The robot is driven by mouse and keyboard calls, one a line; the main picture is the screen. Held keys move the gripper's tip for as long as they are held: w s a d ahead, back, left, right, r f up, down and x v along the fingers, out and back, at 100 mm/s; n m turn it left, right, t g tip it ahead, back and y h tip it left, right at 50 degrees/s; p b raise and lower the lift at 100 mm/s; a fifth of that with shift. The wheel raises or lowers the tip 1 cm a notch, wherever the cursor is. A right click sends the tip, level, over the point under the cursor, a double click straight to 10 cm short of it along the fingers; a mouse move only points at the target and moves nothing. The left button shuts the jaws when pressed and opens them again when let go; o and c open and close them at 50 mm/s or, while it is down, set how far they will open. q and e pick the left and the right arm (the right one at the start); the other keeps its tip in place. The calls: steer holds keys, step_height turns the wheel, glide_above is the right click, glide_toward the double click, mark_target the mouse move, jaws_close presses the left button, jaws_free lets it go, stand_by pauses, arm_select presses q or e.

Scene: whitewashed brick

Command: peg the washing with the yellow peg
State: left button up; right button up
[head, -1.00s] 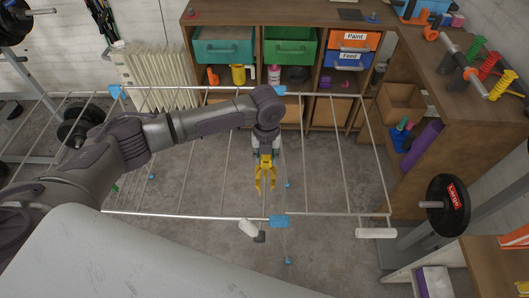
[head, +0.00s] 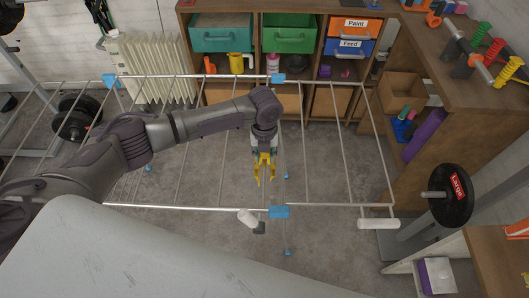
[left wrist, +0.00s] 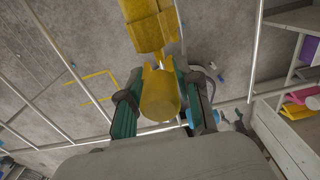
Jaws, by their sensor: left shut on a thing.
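The yellow peg (head: 264,168) is in my left gripper (head: 264,152), with its two prongs pointing down toward the near side of the drying rack (head: 190,208). In the left wrist view the peg (left wrist: 160,97) sits between the two green-and-grey fingers, its far part (left wrist: 148,28) reaching away from me. The gripper is shut on it. In the head view the prongs appear between the rack's two long rails, short of the near rail; their height over it is unclear. I cannot make out any washing on the rack. My right gripper is not in view.
A shelf with coloured bins (head: 290,40) stands behind. A white radiator (head: 150,65) is back left. A black weight plate (head: 451,201) is at right. Grey floor shows beneath the rack.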

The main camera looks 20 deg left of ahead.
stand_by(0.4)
arm_select(q)
steer(key=shift+f+b, duration=1.95)
steer(key=shift+f, duration=0.95)
steer(key=o, duration=1.1)
steer(key=shift+r, duration=0.1)
step_height(320, 180, up, 12)
steer(key=shift+f, duration=0.1)
